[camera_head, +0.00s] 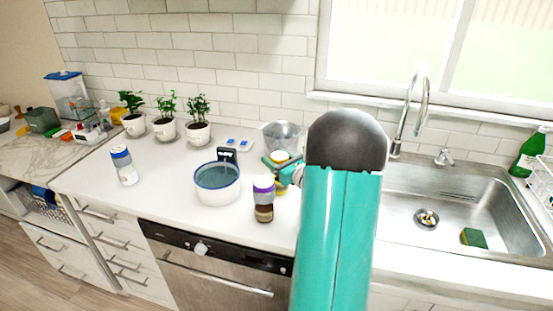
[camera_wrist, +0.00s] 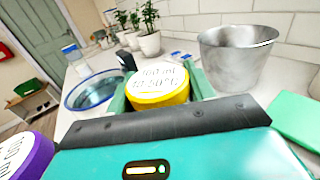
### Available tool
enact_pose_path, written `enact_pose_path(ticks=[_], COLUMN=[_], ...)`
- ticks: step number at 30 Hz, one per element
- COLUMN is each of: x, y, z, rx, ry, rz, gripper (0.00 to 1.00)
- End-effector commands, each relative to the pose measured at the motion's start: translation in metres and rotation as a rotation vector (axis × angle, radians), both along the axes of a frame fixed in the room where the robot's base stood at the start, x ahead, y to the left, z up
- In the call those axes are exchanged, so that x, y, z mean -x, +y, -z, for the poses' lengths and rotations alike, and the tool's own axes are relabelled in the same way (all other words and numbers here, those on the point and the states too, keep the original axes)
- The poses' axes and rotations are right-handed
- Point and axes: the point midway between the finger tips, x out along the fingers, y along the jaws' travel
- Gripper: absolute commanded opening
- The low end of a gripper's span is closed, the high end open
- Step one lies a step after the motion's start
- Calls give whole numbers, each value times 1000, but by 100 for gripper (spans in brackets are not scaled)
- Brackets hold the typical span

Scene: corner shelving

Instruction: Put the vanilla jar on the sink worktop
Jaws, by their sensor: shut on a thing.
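A jar with a yellow rim and white top (camera_wrist: 157,86) sits between the green fingers of my gripper (camera_wrist: 160,95), which is shut on it. The lettering on its top is not clear enough to read as vanilla. In the head view my gripper (camera_head: 283,165) is at the worktop just left of my arm, and the jar's pale top (camera_head: 281,157) shows there. My arm hides part of it. The sink worktop (camera_head: 450,262) is at the right, around the steel sink (camera_head: 400,215).
A purple-lidded jar (camera_head: 263,190) stands close in front of my gripper. A blue-rimmed pot (camera_head: 217,186) is to its left, a metal pot (camera_head: 282,136) behind it. A blue-and-white jar (camera_head: 124,165) stands far left. Potted plants (camera_head: 166,128) line the wall. The faucet (camera_head: 410,115) rises behind the sink.

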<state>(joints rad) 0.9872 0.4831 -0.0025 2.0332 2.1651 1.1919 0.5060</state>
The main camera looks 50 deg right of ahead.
Motion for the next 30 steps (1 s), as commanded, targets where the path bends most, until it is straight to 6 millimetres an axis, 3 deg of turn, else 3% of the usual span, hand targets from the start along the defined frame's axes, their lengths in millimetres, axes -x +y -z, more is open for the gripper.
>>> enact_pose_path(ticks=[5,6,9,20,23,30], x=[0,0,0,2,14,64], y=[0,0,0,0,1,6], z=[3,3,3,-1,0,0], rx=[0,0,0,0,-1,0], ry=[-1,0,0,0,1,1], rz=[0,0,0,1,3,5], gripper=[1,59,75,75,75,75])
